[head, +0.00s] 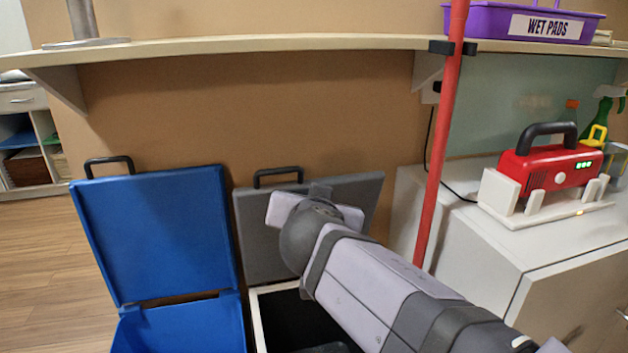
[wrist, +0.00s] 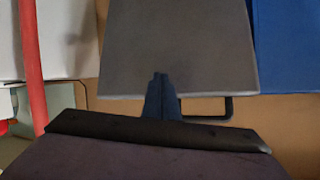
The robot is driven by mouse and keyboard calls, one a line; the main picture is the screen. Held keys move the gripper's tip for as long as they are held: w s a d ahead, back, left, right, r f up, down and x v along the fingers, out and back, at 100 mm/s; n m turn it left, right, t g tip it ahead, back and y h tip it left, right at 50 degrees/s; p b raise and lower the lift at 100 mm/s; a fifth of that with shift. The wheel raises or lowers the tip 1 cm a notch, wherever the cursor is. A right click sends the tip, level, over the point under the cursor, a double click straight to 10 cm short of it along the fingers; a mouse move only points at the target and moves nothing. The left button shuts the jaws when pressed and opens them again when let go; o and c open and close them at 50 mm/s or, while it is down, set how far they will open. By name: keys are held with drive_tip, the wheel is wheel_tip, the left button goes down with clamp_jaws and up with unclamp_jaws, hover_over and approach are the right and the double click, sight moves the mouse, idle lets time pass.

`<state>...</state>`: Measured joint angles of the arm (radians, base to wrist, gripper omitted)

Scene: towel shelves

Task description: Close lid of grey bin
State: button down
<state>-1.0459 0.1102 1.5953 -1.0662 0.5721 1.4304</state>
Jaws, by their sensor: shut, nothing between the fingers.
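The grey bin (head: 258,325) stands open, with a pale rim and a dark inside. Its grey lid (head: 258,225) is up, leaning back toward the wall, with a black handle (head: 278,172) on its top edge. In the wrist view the lid (wrist: 180,45) fills the upper middle and its handle (wrist: 228,108) hangs below, so that view looks upside down. My gripper (wrist: 160,80) is shut and empty, its dark fingers overlapping the lid's handle edge in the picture. In the head view my arm hides part of the lid and bin; touch cannot be told.
A blue bin with its lid (head: 155,235) up stands just left. A shelf (head: 240,44) runs above, holding a purple tub (head: 520,22). A red pole (head: 442,140) stands right of the lid. A white cabinet (head: 490,235) carries a red device (head: 550,165).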

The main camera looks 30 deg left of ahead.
sight(315, 179)
drive_tip(key=w+r+n+y+b, duration=0.1)
drive_tip(key=w+a+r+n+y+b, duration=0.1)
drive_tip(key=y+b, duration=0.1)
drive_tip(key=w+a+r+n+y+b, duration=0.1)
drive_tip(key=w+r, duration=0.1)
drive_tip(key=shift+a+n+t+b, duration=0.15)
drive_tip(key=shift+n+t+b, duration=0.25)
drive_tip(key=shift+w+a+r+n+y, duration=0.4)
drive_tip(key=shift+w+r+n+y, duration=0.25)
drive_tip(key=shift+y, duration=0.25)
